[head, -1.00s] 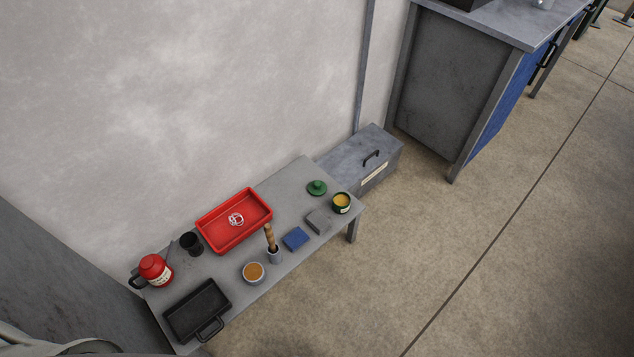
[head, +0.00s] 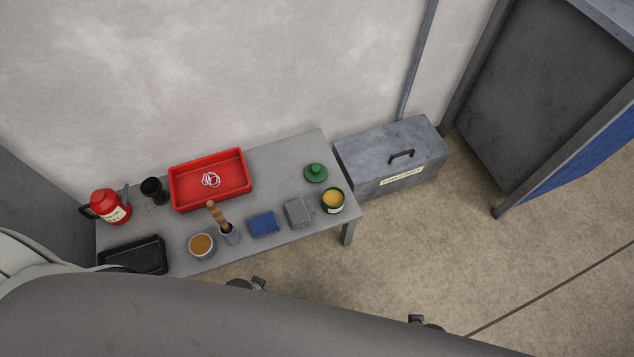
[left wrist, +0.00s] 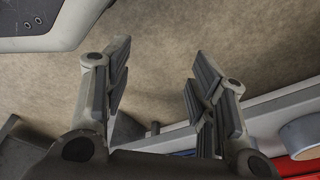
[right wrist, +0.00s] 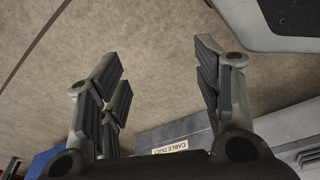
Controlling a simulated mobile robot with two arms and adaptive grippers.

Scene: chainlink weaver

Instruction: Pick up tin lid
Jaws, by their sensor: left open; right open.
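The tin lid (head: 316,174), green and round with a knob on top, lies on the right end of the grey table (head: 285,158) in the head view. The open green tin (head: 333,203) with yellow contents stands just in front of it, apart from it. My left gripper (left wrist: 160,62) is open and empty above the floor in the left wrist view. My right gripper (right wrist: 160,62) is open and empty in the right wrist view, with a grey box labelled "CABLE DUCT" beyond it. Neither gripper touches the lid. My own body covers the bottom of the head view.
The table also holds a red tray (head: 210,180), red flask (head: 110,206), black cup (head: 153,190), black pan (head: 133,255), brown-filled bowl (head: 201,246), brush in a holder (head: 220,218), and blue (head: 263,224) and grey (head: 298,212) blocks. The grey box (head: 390,155) stands to the right.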

